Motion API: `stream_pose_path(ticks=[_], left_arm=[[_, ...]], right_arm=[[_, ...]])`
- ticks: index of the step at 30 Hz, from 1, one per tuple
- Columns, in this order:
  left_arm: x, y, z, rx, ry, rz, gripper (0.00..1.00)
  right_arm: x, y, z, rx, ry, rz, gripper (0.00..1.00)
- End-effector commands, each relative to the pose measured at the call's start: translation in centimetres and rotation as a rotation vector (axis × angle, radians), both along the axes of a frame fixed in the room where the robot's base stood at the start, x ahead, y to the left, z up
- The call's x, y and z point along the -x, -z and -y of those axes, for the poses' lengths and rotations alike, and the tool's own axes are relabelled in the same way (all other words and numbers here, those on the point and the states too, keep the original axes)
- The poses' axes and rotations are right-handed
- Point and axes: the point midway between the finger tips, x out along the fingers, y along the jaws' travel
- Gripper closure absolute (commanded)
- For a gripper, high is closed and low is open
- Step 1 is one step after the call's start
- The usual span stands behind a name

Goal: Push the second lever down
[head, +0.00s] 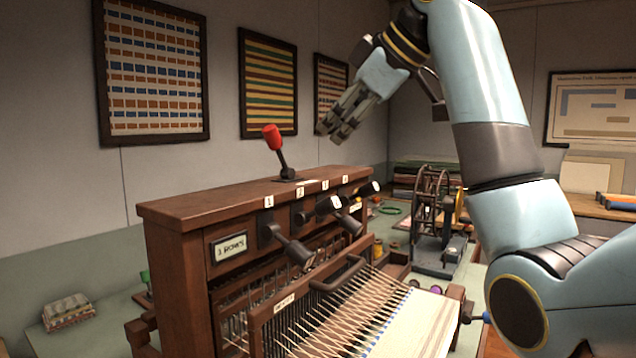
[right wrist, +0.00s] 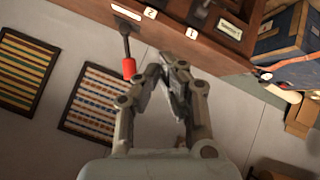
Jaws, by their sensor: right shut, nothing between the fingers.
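A brown wooden loom (head: 170,207) has a row of dark levers on its front, under small number tags. The lever under tag 1 (head: 290,248) slants downward.
Woven panels (head: 267,82) hang on the wall behind. A dark spinning device (head: 437,225) stands on the table right of the loom. White cloth (head: 425,325) stretches from the loom's front.

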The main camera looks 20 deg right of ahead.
Motion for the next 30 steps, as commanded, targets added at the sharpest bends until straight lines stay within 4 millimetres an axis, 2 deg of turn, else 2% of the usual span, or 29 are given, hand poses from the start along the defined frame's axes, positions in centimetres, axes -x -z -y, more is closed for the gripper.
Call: stream_pose_path(ticks=[5,17,22,30], left_arm=[[0.1,-0.4,0.0,0.0,0.0,-0.002,0.6],[0.1,-2.1,0.0,0.0,0.0,-0.001,0.6],[0.0,-2.8,0.0,0.0,0.0,0.0,0.6],[0.0,-3.0,0.1,0.001,-0.001,0.001,0.6]], right_arm=[[-1.1,1.0,-0.7,-0.001,-0.004,-0.003,1.0],[-6.4,6.5,-3.8,-0.002,-0.004,-0.003,1.0],[-6.2,8.5,-1.9,0.003,0.001,-0.001,1.0],[-6.1,9.6,-1.1,0.001,0.0,0.001,1.0]])
